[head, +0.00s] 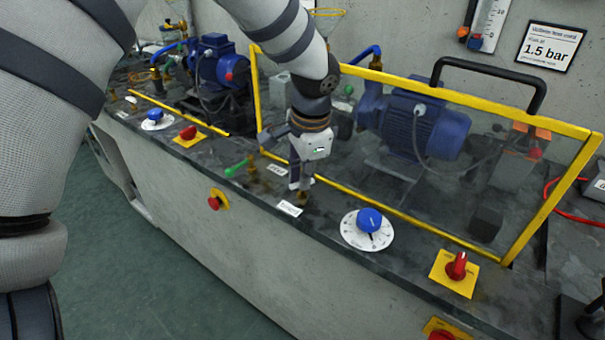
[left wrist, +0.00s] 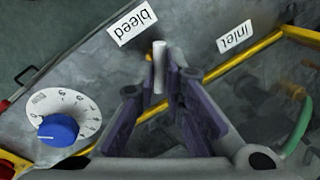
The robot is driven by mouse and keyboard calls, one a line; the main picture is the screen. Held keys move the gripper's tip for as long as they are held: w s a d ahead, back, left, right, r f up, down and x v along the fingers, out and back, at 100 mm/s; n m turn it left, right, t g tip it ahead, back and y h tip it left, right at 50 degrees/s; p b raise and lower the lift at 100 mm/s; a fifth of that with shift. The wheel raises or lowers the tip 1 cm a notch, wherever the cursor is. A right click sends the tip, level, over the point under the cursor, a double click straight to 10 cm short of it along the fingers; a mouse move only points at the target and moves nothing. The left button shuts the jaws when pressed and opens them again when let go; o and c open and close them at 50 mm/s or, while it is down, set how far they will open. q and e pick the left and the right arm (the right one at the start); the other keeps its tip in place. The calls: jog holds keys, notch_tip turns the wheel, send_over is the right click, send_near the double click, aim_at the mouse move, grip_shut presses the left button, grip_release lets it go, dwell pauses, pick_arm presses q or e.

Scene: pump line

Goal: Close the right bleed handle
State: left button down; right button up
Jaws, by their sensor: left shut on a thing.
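The right bleed handle shows in the left wrist view as a pale grey rod (left wrist: 159,66) between my fingertips, beside the "bleed" label (left wrist: 132,24). My left gripper (head: 300,184) points down at the bench edge and is shut on this handle; its fingers also show in the left wrist view (left wrist: 161,82). In the head view the handle is mostly hidden by the fingers, with a brass valve body (head: 302,198) just under them. The bleed label (head: 289,208) lies in front of it. My right gripper is not in view.
A blue dial knob (head: 369,220) and a red switch (head: 457,266) stand to the right. A yellow-framed clear guard (head: 420,232) with a black handle (head: 488,66) stands close behind, before the blue pump motor (head: 425,125).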

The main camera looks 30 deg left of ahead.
pick_arm(q)
jog(key=m, duration=0.3)
jog(key=m+h, duration=0.1)
jog(key=m, duration=0.2)
jog(key=shift+s+a+f+m+t, duration=0.1)
jog(key=shift+s+a+m+t, duration=0.05)
jog(key=shift+m+t, duration=0.2)
jog(key=m+h, duration=0.1)
jog(key=m, duration=0.4)
jog(key=shift+a, duration=0.1)
jog(key=shift+m, duration=0.25)
jog(key=c, duration=1.7)
grip_release()
jog(key=shift+o, duration=0.2)
notch_tip(320, 180, up, 12)
jog(key=s, duration=0.2)
jog(key=shift+s, duration=0.15)
jog(key=shift+a+f, duration=0.1)
jog(key=shift+f, duration=0.05)
